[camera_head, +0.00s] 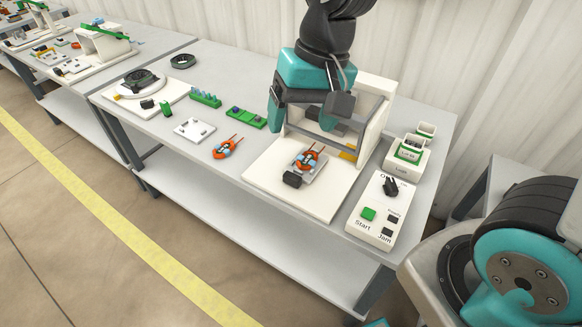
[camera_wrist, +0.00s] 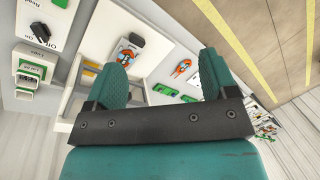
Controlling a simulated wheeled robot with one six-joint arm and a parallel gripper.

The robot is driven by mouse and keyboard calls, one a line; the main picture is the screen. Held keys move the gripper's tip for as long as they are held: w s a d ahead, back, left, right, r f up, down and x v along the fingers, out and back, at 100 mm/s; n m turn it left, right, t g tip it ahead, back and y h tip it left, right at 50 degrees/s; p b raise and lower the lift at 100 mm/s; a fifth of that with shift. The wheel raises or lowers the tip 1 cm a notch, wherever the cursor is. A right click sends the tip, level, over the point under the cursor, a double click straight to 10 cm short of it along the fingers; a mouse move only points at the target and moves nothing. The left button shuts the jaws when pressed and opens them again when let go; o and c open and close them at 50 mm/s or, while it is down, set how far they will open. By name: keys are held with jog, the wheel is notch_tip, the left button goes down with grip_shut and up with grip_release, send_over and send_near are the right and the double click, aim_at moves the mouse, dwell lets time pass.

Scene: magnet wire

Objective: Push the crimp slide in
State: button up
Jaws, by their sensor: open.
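The crimp slide (camera_head: 313,176) is a light grey plate on the cream base of the crimp press (camera_head: 368,112), in front of the press frame. Its black handle (camera_head: 292,180) faces the table's front edge. An orange coil (camera_head: 305,157) with wire leads lies on the slide, leads toward the press. The handle also shows in the wrist view (camera_wrist: 137,39), beyond my fingers. My gripper (camera_head: 302,134) is open and empty, above and beside the press frame, apart from the slide. Its two teal fingers spread wide in the wrist view (camera_wrist: 166,55). My gripper hides part of the press.
A control box (camera_head: 376,209) with a green start button stands right of the press, with small labelled bins (camera_head: 408,152) behind it. Another orange coil (camera_head: 226,148), a white plate (camera_head: 194,130) and green blocks (camera_head: 245,118) lie left.

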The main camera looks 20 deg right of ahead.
jog(key=w+d+f+m+h, duration=0.1)
jog(key=w+f+m, duration=0.4)
jog(key=w, duration=0.3)
jog(key=m+h, duration=0.2)
jog(key=m, duration=0.3)
send_over(300, 167)
jog(key=s+a, duration=0.2)
jog(key=a, duration=0.1)
notch_tip(300, 167, down, 6)
notch_tip(300, 167, down, 18)
jog(key=shift+s+r+p, duration=0.15)
jog(key=shift+r+p, duration=0.1)
jog(key=shift+p, duration=0.45)
jog(key=shift+c, duration=0.4)
jog(key=c, duration=1.2)
jog(key=w+d, duration=0.2)
jog(key=d, duration=0.1)
jog(key=shift+w+b, duration=0.2)
jog(key=shift+b, duration=0.15)
jog(key=o, duration=1.3)
jog(key=shift+r, duration=0.1)
